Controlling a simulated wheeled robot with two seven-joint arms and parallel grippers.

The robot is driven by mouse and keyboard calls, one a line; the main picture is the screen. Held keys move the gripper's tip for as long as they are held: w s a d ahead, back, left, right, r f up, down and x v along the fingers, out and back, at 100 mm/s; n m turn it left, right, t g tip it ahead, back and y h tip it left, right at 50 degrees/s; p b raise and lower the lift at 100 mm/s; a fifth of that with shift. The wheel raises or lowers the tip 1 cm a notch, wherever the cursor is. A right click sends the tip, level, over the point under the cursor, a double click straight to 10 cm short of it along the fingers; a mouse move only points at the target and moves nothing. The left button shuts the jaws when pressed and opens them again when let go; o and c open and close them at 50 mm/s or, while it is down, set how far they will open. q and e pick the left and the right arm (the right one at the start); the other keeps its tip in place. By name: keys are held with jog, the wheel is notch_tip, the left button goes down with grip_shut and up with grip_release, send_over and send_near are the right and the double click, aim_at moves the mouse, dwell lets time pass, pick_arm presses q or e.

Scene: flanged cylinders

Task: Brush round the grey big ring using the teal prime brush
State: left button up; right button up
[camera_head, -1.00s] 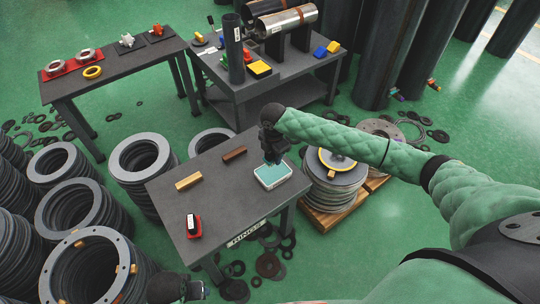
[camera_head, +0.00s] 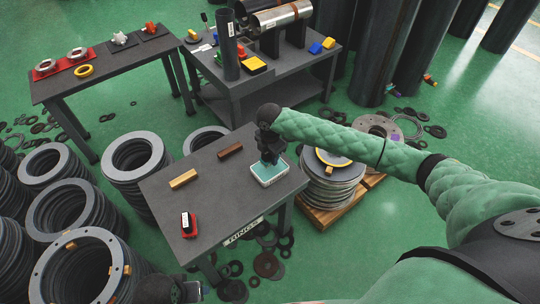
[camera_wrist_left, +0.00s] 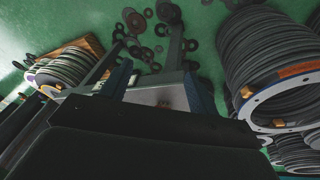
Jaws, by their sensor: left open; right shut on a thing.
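My right gripper (camera_head: 268,158) is shut, pointing down onto the teal-topped, pale-edged thing on the dark table. I take this for the teal prime brush (camera_head: 276,175); the fingers hide part of it, and the exact grip is unclear. The grey big ring (camera_head: 63,248), a wide flat ring with orange clips, lies on top of a stack at the lower left. The ring also shows at the right of the left wrist view (camera_wrist_left: 262,103). My left gripper (camera_wrist_left: 156,90) is open and empty, near the table's front edge.
Several stacks of grey rings crowd the left. A ring stack on a pallet (camera_head: 330,205) stands to the right. Loose rings lie on the floor.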

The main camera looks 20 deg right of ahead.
jog(key=shift+f+b, duration=0.35)
jog(key=shift+f, duration=0.2)
jog(key=shift+f+b, duration=0.5)
jog(key=shift+b, duration=0.1)
jog(key=shift+f+b, duration=0.3)
jog(key=shift+b, duration=0.05)
pick_arm(q)
jog(key=w+d+f+t+h, duration=0.1)
jog(key=w+d+f, duration=0.1)
jog(key=d+f, duration=0.2)
jog(key=shift+d+f+m, duration=0.3)
jog(key=shift+d+f, duration=0.05)
jog(key=shift+f, duration=0.3)
pick_arm(e)
jog(key=shift+f, duration=0.15)
pick_arm(q)
jog(key=shift+a, duration=0.1)
pick_arm(e)
jog(key=shift+f, duration=0.5)
pick_arm(q)
jog(key=shift+r, duration=0.5)
pick_arm(e)
jog(key=shift+s+f, duration=0.1)
jog(key=shift+f, duration=0.05)
dwell(1.6)
pick_arm(q)
jog(key=shift+s, duration=0.1)
